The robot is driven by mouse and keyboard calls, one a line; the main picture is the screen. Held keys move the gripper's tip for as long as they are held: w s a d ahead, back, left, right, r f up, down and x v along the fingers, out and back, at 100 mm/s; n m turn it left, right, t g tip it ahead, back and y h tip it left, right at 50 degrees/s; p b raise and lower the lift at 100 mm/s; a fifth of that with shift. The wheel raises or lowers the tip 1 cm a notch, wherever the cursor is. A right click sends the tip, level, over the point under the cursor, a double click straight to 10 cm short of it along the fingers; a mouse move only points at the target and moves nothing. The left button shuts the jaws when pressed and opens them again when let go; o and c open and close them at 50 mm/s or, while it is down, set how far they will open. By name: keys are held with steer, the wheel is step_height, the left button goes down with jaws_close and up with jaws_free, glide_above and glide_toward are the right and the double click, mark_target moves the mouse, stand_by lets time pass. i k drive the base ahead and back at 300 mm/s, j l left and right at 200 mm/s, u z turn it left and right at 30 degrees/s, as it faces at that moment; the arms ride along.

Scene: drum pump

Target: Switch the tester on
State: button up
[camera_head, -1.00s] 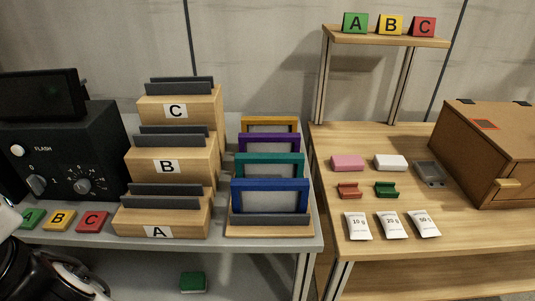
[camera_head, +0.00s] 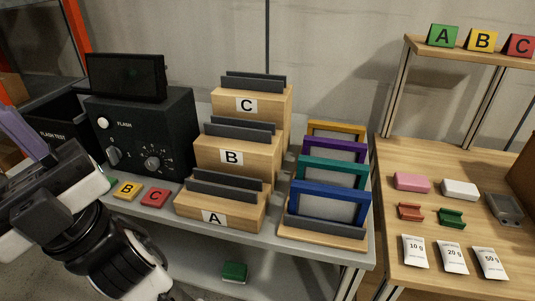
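The tester (camera_head: 165,118) is a black box with a dark screen on top, standing on the grey bench in the head view. Its front has a round white button beside the word FLASH, a small left knob (camera_head: 114,156) and a numbered dial (camera_head: 152,163). The left knob's exact setting is too small to read. My gripper (camera_head: 25,138) is at the left edge, left of the tester and apart from its knobs. A purple-grey elongated part shows at its end. The fingertips are cut off or unclear, so I cannot tell their opening.
A black box marked FLASH TEST (camera_head: 55,125) stands left of the tester, partly behind my arm. Yellow B (camera_head: 126,191) and red C (camera_head: 155,196) tags lie before the tester. Wooden stepped holders (camera_head: 215,210) and coloured frames (camera_head: 328,203) stand to its right.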

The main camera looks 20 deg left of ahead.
mark_target(115, 154)
steer(key=u, duration=1.35)
steer(key=i+l+u, duration=0.3)
steer(key=l, duration=0.3)
steer(key=i+l+u, duration=0.15)
steer(key=l, duration=0.2)
